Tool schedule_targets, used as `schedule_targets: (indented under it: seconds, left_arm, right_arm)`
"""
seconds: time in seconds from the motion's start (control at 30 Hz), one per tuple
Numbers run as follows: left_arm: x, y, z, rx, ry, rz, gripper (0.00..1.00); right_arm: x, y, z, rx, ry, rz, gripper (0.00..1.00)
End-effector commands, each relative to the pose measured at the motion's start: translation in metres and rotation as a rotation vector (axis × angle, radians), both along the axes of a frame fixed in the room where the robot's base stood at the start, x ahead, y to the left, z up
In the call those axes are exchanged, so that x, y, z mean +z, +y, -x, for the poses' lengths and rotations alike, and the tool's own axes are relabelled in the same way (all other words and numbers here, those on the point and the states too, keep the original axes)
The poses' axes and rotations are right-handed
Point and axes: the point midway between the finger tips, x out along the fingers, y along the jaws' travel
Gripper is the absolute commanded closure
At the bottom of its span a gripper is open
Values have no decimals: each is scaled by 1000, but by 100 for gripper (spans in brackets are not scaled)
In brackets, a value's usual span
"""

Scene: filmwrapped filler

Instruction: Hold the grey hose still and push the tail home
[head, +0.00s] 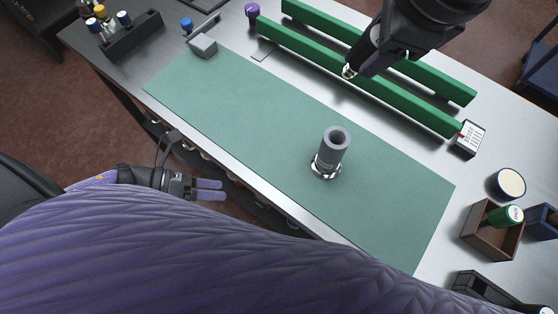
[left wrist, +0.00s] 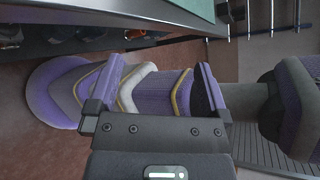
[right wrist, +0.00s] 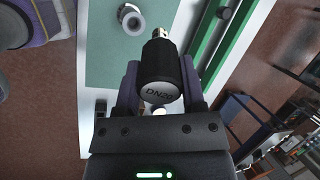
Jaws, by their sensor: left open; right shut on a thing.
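The grey hose (head: 333,150) stands upright on the green mat (head: 260,140), with a shiny metal ring around its base and its open end up. It also shows in the right wrist view (right wrist: 131,20). My right gripper (right wrist: 160,88) is shut on a black handle marked DN20 (right wrist: 158,72). A metal tail (right wrist: 158,33) sticks out of the handle's far end. In the head view the metal tip (head: 349,71) is above the green rails, apart from the hose. My left gripper (head: 210,189) is open and empty off the table's front edge.
Two long green rails (head: 365,90) lie behind the mat. A grey block (head: 203,46) sits at the mat's far left corner. A wooden box (head: 490,238) with a green-capped item and a round tub (head: 508,183) stand at right. The mat around the hose is clear.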

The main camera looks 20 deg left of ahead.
Motion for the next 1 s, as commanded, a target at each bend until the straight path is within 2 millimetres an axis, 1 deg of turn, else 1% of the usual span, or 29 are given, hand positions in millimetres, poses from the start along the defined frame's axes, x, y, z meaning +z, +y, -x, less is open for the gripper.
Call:
schedule_targets:
  seconds: [0.03,0.1,0.3,0.37,0.4,0.5,0.57,0.6,0.67,0.7,0.77,0.83,0.9,1.0]
  left_arm:
    - [14,3,7,-86,-4,32,0]
    - [34,6,20,-216,0,86,0]
    - [84,25,58,-560,54,190,0]
    - [97,32,72,-687,77,199,0]
    - [92,24,77,-744,65,161,0]
    - [64,-4,66,-697,-25,43,0]
    - [51,-20,56,-655,-86,-22,0]
    - [43,-30,49,-624,-131,-66,0]
    - [33,-46,36,-571,-210,-133,0]
    - [28,-57,26,-531,-268,-177,0]
    - [24,-73,8,-462,-362,-243,0]
    - [25,-90,-14,-369,-477,-316,0]
    - [32,-104,-36,-270,-591,-381,0]
    - [45,-114,-58,-153,-709,-444,0]
  right_arm:
    - [0,0,0,0,0,0,100]
    - [0,0,0,0,0,0,100]
    - [0,0,0,0,0,0,100]
    - [0,0,0,0,0,0,100]
    - [0,0,0,0,0,0,100]
    - [0,0,0,0,0,0,100]
    - [0,0,0,0,0,0,100]
    - [0,0,0,0,0,0,100]
    - [0,0,0,0,0,0,100]
    - [0,0,0,0,0,0,100]
    - [0,0,0,0,0,0,100]
    - [0,0,0,0,0,0,100]
    - [0,0,0,0,0,0,100]
    - [0,0,0,0,0,0,100]
